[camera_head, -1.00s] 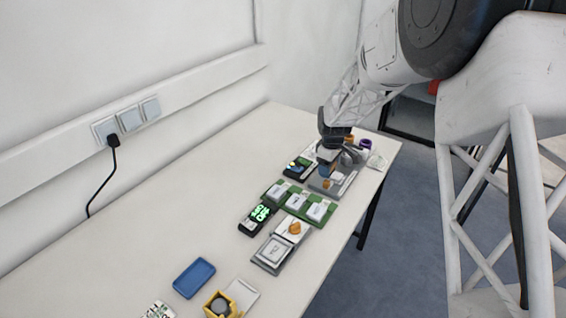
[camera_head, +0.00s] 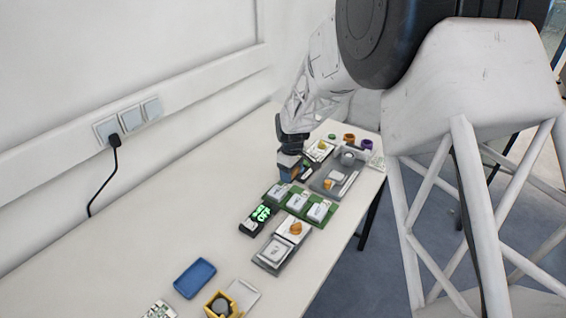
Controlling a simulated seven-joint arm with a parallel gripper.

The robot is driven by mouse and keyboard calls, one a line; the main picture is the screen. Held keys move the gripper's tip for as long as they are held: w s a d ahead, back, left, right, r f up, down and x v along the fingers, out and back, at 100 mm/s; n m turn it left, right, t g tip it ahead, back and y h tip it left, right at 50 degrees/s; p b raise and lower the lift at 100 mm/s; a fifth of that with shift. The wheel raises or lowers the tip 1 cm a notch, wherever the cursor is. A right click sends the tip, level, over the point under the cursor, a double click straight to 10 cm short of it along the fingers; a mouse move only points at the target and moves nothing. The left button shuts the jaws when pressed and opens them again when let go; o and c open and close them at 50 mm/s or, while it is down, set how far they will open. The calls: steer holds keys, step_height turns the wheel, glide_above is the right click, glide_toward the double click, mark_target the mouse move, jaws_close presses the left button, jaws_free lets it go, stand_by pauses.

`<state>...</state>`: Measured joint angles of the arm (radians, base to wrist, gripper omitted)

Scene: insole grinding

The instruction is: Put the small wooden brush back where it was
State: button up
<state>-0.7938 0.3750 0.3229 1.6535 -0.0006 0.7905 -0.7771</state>
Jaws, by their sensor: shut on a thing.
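My gripper (camera_head: 290,152) is over the far part of the table, left of the grey tray. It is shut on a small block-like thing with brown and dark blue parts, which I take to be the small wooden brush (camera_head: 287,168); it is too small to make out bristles. The brush is low, close to the table beside a dark holder (camera_head: 307,171). The gripper partly hides that holder, and I cannot tell whether the brush touches it or the table.
The grey tray (camera_head: 346,185) lies to the right, with several small cups behind it. Nearer are a green board (camera_head: 316,221) with white blocks, a black device with green lettering (camera_head: 256,220), a grey fixture (camera_head: 272,252) and a blue tray (camera_head: 194,278). The table's left side is clear.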

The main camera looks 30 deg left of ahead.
steer(key=shift+w+a+f, duration=0.25)
steer(key=shift+w+a, duration=1.6)
steer(key=shift+w, duration=0.05)
steer(key=shift+w+a+f, duration=0.25)
steer(key=shift+w+a, duration=1.65)
steer(key=shift+w, duration=0.05)
steer(key=shift+w+a+f, duration=0.25)
steer(key=shift+w+a, duration=1.6)
steer(key=shift+w, duration=0.05)
steer(key=shift+f, duration=1.75)
steer(key=shift+f, duration=0.15)
steer(key=o, duration=0.9)
